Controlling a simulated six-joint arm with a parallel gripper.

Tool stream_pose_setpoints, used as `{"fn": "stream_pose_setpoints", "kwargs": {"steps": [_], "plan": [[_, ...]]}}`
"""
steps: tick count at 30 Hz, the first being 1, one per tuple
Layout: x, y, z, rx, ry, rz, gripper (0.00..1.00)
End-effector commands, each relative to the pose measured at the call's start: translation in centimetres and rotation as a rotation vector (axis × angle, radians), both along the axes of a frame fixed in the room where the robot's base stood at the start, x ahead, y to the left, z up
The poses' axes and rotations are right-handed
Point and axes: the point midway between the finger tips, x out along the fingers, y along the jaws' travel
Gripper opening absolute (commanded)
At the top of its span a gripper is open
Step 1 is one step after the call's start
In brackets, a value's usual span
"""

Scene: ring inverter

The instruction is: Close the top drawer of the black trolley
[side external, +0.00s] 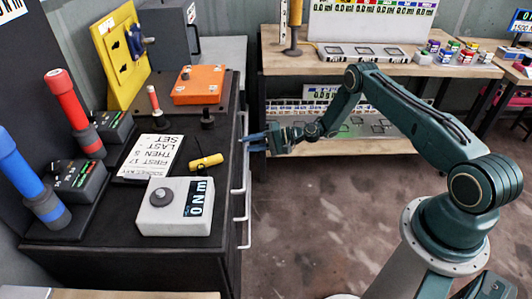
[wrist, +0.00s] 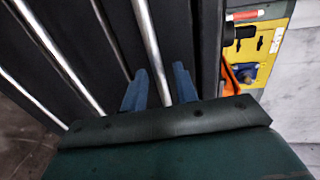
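The black trolley (side external: 110,262) stands at the left in the side external view, with silver bar handles down its right-hand face. The handle of its top drawer (side external: 245,165) runs along the upper edge of that face. How far the drawer sticks out is hard to tell. My gripper (side external: 253,141) is at this handle, its blue fingers pointing left towards the trolley. In the wrist view, my gripper's fingers (wrist: 159,88) are spread apart, with a silver handle bar (wrist: 147,40) running between them. I cannot tell whether they touch it.
On the trolley top are a grey torque meter (side external: 170,222), a yellow-handled tool (side external: 206,161), a white card (side external: 152,155) and an orange box (side external: 199,84). A wooden bench (side external: 300,68) stands behind. The floor (side external: 310,220) right of the trolley is clear.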

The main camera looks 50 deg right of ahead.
Motion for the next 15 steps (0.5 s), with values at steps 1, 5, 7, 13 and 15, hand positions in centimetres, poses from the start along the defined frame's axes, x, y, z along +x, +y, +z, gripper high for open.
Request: {"fn": "stream_pose_setpoints", "kwargs": {"steps": [1, 5, 7, 13, 15], "plan": [[-0.5, -0.7, 0.1, 0.0, 0.002, -0.004, 0.3], [-2.0, -2.2, 0.6, 0.002, 0.002, -0.005, 0.3], [-2.9, -3.1, 0.8, -0.001, 0.001, -0.004, 0.3], [-5.2, -5.4, 1.5, 0.0, 0.0, -0.003, 0.3], [-5.9, -6.0, 1.7, 0.001, -0.001, -0.004, 0.3]]}}
